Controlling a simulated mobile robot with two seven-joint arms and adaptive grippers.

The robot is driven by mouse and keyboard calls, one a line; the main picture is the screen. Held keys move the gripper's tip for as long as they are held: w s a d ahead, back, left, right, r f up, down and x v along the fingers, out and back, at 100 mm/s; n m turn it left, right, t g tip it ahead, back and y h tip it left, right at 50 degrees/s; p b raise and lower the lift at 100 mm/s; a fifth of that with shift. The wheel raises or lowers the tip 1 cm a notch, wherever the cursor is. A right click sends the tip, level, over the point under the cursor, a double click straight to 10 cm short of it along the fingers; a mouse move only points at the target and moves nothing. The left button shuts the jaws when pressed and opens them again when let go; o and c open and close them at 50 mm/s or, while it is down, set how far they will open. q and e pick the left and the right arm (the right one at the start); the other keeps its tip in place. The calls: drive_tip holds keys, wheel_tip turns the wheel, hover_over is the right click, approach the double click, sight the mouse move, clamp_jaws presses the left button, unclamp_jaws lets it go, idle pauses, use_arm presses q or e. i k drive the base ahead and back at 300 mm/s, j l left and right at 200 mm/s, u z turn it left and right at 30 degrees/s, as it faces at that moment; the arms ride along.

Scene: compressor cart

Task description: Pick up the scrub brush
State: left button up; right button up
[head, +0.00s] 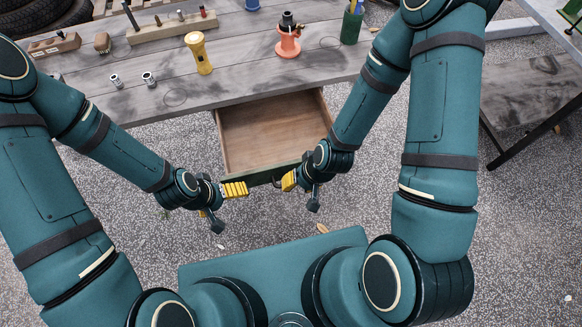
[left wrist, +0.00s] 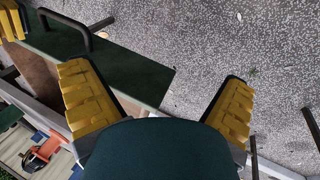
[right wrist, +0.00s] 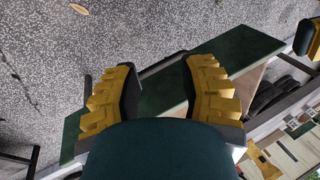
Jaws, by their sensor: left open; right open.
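I cannot clearly identify the scrub brush. A small tan-brown block (head: 103,42) at the back left of the workbench may be it, but its bristles are not clear. My left gripper (head: 226,199) is open and empty, left of the open drawer's front; its spread yellow fingers show in the left wrist view (left wrist: 160,105). My right gripper (head: 289,180) is by the right end of the drawer front, and one of its fingers is largely hidden in the head view. In the right wrist view (right wrist: 160,88) it is open with nothing held, the drawer front beyond its fingers.
The pulled-out drawer (head: 262,130) is empty. The workbench (head: 130,90) carries a yellow flashlight-like item (head: 198,53), an orange-red piece (head: 288,41), a green cup (head: 351,24), two small metal cylinders and a wooden holder (head: 171,27). A second table (head: 530,88) stands at the right.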

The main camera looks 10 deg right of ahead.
sight(103, 42)
drive_tip(key=i+j, duration=0.1)
drive_tip(key=j, duration=0.65)
drive_tip(key=i+j, duration=0.1)
drive_tip(key=j, duration=0.65)
drive_tip(key=i+j+z, duration=0.1)
drive_tip(key=j, duration=0.65)
drive_tip(key=i+j, duration=0.1)
drive_tip(key=j, duration=0.65)
